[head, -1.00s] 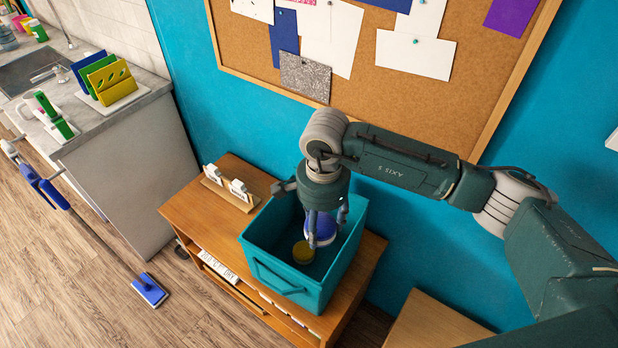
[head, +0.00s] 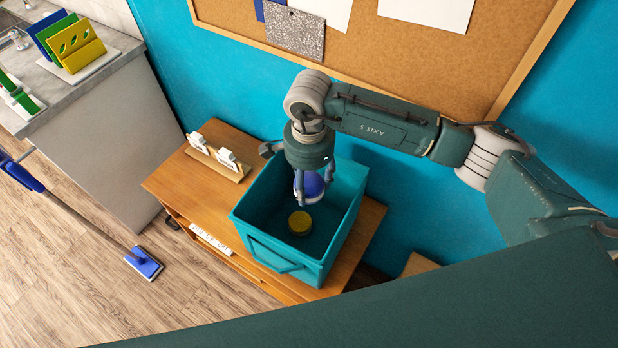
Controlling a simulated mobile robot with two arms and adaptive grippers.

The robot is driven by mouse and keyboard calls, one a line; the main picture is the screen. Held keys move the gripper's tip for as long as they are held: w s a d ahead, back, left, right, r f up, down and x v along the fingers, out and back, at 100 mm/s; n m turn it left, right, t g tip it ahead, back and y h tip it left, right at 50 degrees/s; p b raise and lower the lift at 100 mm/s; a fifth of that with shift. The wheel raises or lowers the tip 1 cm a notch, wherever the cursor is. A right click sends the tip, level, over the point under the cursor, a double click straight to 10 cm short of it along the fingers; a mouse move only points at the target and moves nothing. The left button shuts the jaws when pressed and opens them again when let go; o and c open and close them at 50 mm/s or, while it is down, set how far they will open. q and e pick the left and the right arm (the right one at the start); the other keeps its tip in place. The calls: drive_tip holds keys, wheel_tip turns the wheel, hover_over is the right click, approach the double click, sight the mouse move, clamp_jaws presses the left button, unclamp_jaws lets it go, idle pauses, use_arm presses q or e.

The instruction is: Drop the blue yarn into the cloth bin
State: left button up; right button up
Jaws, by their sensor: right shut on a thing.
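The blue yarn (head: 312,187) is a round blue ball with a paler, whitish lower edge. My right gripper (head: 313,190) points down and is shut on it, with fingers at its sides. The gripper and yarn are over the teal cloth bin (head: 265,245), toward its back, within the rim outline as seen from above. How far the yarn is above the bin floor is hard to tell. The bin stands open on a wooden shelf unit. My left gripper is not in view.
A yellow round thing (head: 300,222) lies on the bin floor. White clips on a wooden block (head: 217,157) stand left of the bin. A blue mop (head: 143,263) is on the floor. A corkboard (head: 360,50) hangs on the wall behind. A counter (head: 75,90) is at left.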

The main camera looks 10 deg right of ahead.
sight(309, 181)
drive_tip(key=shift+s, duration=0.1)
drive_tip(key=o, duration=1.1)
drive_tip(key=shift+o, duration=0.7)
drive_tip(key=shift+r, duration=0.3)
wheel_tip(309, 181, up, 11)
drive_tip(key=shift+r, duration=0.2)
